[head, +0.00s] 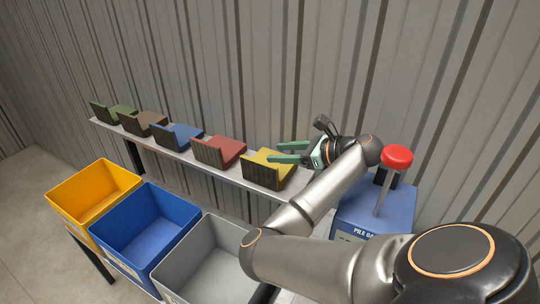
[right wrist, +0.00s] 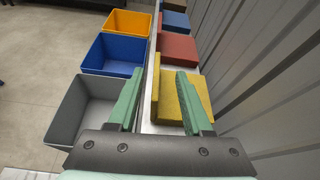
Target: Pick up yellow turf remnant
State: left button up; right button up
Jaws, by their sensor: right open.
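The yellow turf remnant (head: 262,172) is a bent piece with a dark-backed upright flap and a flat yellow part. It rests at the right end of the shelf in the head view. It also shows in the right wrist view (right wrist: 172,104). My right gripper (head: 274,153) is open and reaches over it from the right. In the right wrist view the green fingers (right wrist: 160,88) are spread with the remnant's near end between them. Whether a finger touches it I cannot tell. My left gripper is not in view.
Red (head: 226,152), blue (head: 180,138), brown (head: 148,122) and green (head: 118,112) remnants stand in a row on the narrow shelf (head: 206,171). Orange (head: 72,210), blue (head: 158,256) and grey (head: 178,282) bins stand in front. A corrugated wall (head: 200,60) is close behind. A blue box with a red knob (head: 397,156) stands right.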

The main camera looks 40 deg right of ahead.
aim_at(269, 165)
jog(key=f, duration=0.1)
jog(key=w+f, duration=0.1)
jog(key=f, duration=0.2)
jog(key=shift+w+a+f, duration=0.2)
jog(key=shift+w+f, duration=0.05)
jog(key=shift+f, duration=0.15)
jog(key=shift+x, duration=2.95)
jog(key=shift+c, duration=0.2)
grip_shut()
